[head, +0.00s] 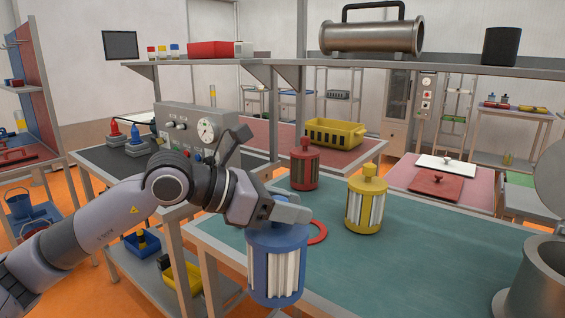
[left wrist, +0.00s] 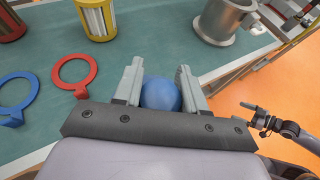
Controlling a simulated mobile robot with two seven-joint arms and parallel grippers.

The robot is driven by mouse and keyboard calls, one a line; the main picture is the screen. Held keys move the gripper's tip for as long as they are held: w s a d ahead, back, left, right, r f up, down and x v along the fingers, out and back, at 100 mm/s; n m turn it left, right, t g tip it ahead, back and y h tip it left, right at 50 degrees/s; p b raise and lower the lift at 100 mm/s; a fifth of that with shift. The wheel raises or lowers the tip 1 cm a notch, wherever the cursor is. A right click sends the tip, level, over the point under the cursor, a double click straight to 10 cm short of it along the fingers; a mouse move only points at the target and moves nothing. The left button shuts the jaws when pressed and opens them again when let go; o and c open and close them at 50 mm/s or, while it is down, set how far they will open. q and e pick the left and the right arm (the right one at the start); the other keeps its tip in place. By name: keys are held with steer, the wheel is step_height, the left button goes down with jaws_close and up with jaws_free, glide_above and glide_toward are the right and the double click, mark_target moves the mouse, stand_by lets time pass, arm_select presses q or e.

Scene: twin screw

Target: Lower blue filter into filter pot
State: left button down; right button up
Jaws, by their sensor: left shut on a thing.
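The blue filter (head: 277,272), with white pleats between blue end caps, hangs upright from my left gripper (head: 290,209) by the table's front edge. The gripper is shut on its top knob. In the left wrist view the rounded blue top (left wrist: 160,94) shows between the two fingers (left wrist: 160,82). The grey metal filter pot (head: 540,282) is at the right edge of the head view, partly cut off, apart from the filter. The left wrist view shows the pot (left wrist: 218,24) at top right. My right gripper (left wrist: 262,119) is small there; its finger gap is unclear.
A yellow filter (head: 364,205) and a red filter (head: 305,168) stand on the green table (head: 440,245). A red ring (head: 318,233) lies behind the blue filter; a blue ring (left wrist: 15,92) lies beside it. Green tabletop between the yellow filter and pot is clear.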

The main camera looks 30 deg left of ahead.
arm_select(q)
steer(key=s+d+f+m+g+h, duration=0.1)
steer(key=s+d+f, duration=0.1)
steer(key=f, duration=0.5)
steer(key=s+d+f+m+g+h, duration=0.1)
steer(key=s+d+f+m+h, duration=0.1)
steer(key=f, duration=0.6)
steer(key=shift+s+d+m+g, duration=0.3)
steer(key=shift+s+d, duration=0.15)
steer(key=shift+d, duration=0.1)
steer(key=shift+a+f, duration=0.15)
steer(key=shift+f, duration=0.05)
arm_select(e)
steer(key=shift+c, duration=0.3)
